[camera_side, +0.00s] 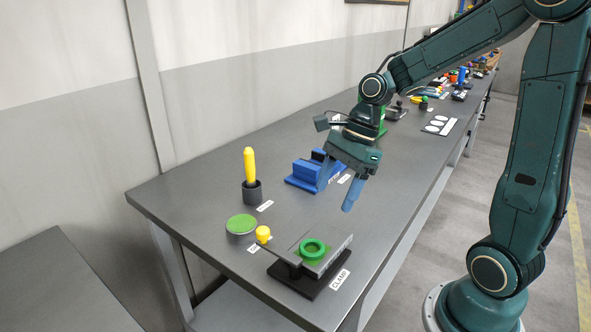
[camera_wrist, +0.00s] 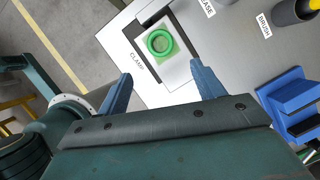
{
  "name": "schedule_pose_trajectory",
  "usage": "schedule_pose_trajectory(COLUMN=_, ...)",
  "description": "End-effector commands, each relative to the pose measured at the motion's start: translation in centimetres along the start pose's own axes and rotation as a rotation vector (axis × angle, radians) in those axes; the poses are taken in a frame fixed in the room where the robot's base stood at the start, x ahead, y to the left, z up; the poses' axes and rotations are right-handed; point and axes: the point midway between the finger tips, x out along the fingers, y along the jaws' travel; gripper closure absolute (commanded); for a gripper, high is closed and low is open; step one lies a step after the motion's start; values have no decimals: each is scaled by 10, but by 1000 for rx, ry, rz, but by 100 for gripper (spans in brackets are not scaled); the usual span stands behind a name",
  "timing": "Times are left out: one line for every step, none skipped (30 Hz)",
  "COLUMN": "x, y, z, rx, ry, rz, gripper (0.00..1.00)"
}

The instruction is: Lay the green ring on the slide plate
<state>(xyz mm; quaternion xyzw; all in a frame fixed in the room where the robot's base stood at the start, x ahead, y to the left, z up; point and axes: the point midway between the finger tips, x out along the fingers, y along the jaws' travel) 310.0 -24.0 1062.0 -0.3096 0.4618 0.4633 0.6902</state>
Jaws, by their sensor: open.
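The green ring (camera_side: 313,249) lies on a flat light plate (camera_side: 340,243) on top of the dark clamp stand at the near end of the table. In the wrist view the green ring (camera_wrist: 160,42) sits on the plate (camera_wrist: 178,70), ahead of my fingers. My gripper (camera_wrist: 162,84) is open and empty, with its two blue fingers apart. In the side view my gripper (camera_side: 350,200) hangs above the table, behind and to the right of the ring, clear of it. No separate plate labelled as the slide plate can be made out.
A grey puck with a green top (camera_side: 241,226) and a yellow knob (camera_side: 263,234) stand left of the ring. A yellow-handled brush stands in a dark cup (camera_side: 252,191). The table's right front edge is clear.

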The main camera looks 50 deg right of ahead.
Motion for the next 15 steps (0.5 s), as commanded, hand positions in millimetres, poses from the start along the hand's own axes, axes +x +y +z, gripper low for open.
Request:
schedule_pose_trajectory(x=0, y=0, z=0, rx=0, ry=0, rz=0, gripper=32)
schedule_pose_trajectory(x=0, y=0, z=0, rx=0, ry=0, rz=0, gripper=32)
schedule_pose_trajectory(x=0, y=0, z=0, rx=-2, ry=0, rz=0, gripper=32)
schedule_pose_trajectory(x=0, y=0, z=0, rx=-5, ry=1, rz=-1, gripper=32)
schedule_pose_trajectory(x=0, y=1, z=0, rx=-11, ry=2, rz=-2, gripper=32)
schedule_pose_trajectory(x=-1, y=1, z=1, rx=-21, ry=4, rz=-3, gripper=32)
schedule_pose_trajectory(x=-1, y=2, z=2, rx=-32, ry=6, rz=-5, gripper=32)
schedule_pose_trajectory(x=-2, y=3, z=2, rx=-47, ry=10, rz=-8, gripper=32)
schedule_pose_trajectory(x=-3, y=4, z=3, rx=-71, ry=15, rz=-12, gripper=32)
schedule_pose_trajectory(x=-5, y=6, z=4, rx=-94, ry=20, rz=-16, gripper=32)
schedule_pose_trajectory(x=-6, y=7, z=4, rx=-119, ry=25, rz=-21, gripper=32)
schedule_pose_trajectory(x=-8, y=10, z=6, rx=-160, ry=34, rz=-27, gripper=32)
schedule_pose_trajectory(x=-10, y=12, z=7, rx=-195, ry=41, rz=-33, gripper=32)
schedule_pose_trajectory(x=-12, y=14, z=8, rx=-232, ry=50, rz=-39, gripper=32)
schedule_pose_trajectory(x=-15, y=17, z=10, rx=-288, ry=62, rz=-48, gripper=32)
